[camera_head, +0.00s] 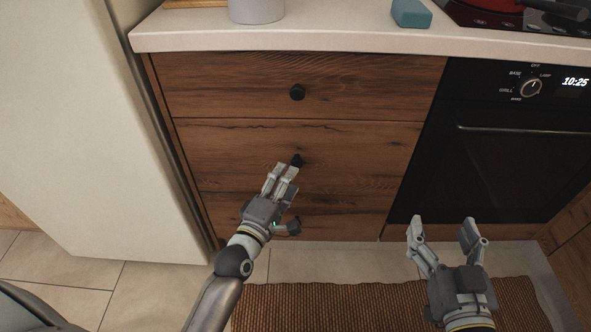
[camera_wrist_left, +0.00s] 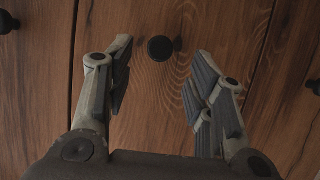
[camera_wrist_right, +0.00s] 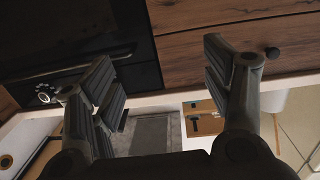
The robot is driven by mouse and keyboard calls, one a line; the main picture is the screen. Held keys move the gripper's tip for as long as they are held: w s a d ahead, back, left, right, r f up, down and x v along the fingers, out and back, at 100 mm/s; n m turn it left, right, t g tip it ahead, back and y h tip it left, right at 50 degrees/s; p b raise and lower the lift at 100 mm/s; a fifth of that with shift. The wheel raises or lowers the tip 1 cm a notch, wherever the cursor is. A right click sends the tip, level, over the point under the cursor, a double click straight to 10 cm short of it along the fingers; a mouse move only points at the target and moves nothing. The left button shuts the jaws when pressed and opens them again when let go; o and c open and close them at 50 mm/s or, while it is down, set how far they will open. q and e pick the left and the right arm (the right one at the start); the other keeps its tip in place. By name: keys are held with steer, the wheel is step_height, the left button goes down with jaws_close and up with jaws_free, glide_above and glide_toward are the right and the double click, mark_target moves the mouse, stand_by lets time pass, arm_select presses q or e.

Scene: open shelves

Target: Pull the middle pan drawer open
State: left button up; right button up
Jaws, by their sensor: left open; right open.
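The middle drawer (camera_head: 225,158) has a wood-grain front and a dark round knob (camera_head: 297,160); it sits closed, flush with its neighbours. My left gripper (camera_head: 280,172) is open in front of this drawer, with its fingertips just below the knob in the head view. In the left wrist view the knob (camera_wrist_left: 160,48) shows between and a little beyond the two open fingers (camera_wrist_left: 158,75); neither finger touches it there. My right gripper (camera_head: 443,225) is open and empty, low in front of the oven and away from the drawers.
A top drawer (camera_head: 220,85) with its own knob (camera_head: 297,92) is above, under the pale worktop (camera_head: 330,38). A black oven (camera_head: 500,150) stands to the right and a white panel (camera_head: 80,120) to the left. A brown mat (camera_head: 340,305) lies on the tiled floor.

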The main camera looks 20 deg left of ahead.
mark_target(296, 165)
arm_select(q)
steer(key=w, duration=0.3)
steer(key=w+b, duration=0.1)
steer(key=shift+w+d+f, duration=0.1)
steer(key=shift+w+d, duration=0.15)
steer(key=shift+w, duration=0.65)
arm_select(e)
step_height(296, 165, up, 6)
steer(key=t+y, duration=0.1)
steer(key=t, duration=0.2)
steer(key=shift+s+a+r+t, duration=0.15)
steer(key=shift+a+t, duration=0.15)
steer(key=shift+a, duration=0.1)
arm_select(q)
steer(key=shift+c, duration=0.3)
steer(key=shift+d, duration=0.1)
jaws_close()
